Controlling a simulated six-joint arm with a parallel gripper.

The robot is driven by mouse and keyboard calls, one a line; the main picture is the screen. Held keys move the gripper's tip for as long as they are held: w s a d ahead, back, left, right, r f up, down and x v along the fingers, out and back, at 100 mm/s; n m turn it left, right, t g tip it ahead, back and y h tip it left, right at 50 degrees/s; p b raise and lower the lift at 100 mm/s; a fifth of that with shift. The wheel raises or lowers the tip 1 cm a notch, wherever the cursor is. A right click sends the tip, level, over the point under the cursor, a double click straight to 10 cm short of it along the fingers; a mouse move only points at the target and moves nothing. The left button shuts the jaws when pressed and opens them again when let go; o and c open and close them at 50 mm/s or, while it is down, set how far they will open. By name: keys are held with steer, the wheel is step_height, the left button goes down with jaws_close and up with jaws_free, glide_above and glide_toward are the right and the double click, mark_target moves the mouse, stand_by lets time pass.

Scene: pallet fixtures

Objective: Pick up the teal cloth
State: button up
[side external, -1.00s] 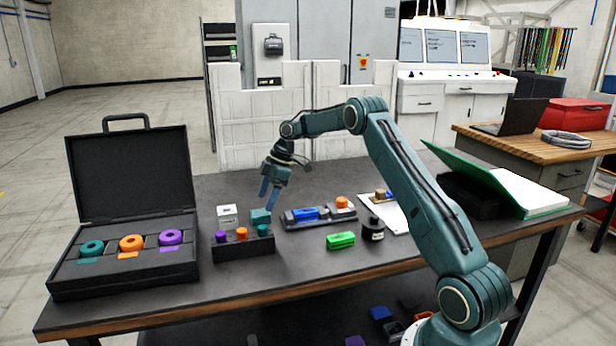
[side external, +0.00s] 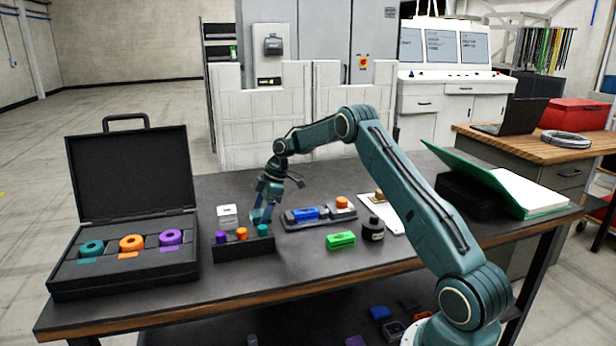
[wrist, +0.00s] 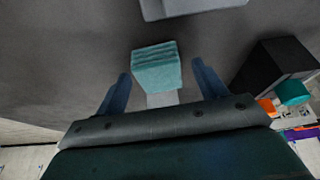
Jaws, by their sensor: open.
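The teal cloth (wrist: 157,67) is a small folded block with layered edges, lying on the dark table in the wrist view. My gripper (wrist: 160,74) is open, with one blue finger on each side of the cloth. A gap shows between each finger and the cloth. In the side view my gripper (side external: 263,214) points down behind the black peg holder, and its fingers mostly hide the cloth.
The black holder (side external: 244,248) with purple, orange and teal pegs stands close in front of my gripper. A white block (side external: 227,213) is to the left. A grey fixture (side external: 318,218) with blue and orange parts is to the right. An open case (side external: 122,285) stands far left.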

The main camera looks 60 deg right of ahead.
mark_target(262, 212)
steer(key=c, duration=1.1)
steer(key=shift+o, duration=0.2)
step_height(262, 212, up, 10)
stand_by(0.4)
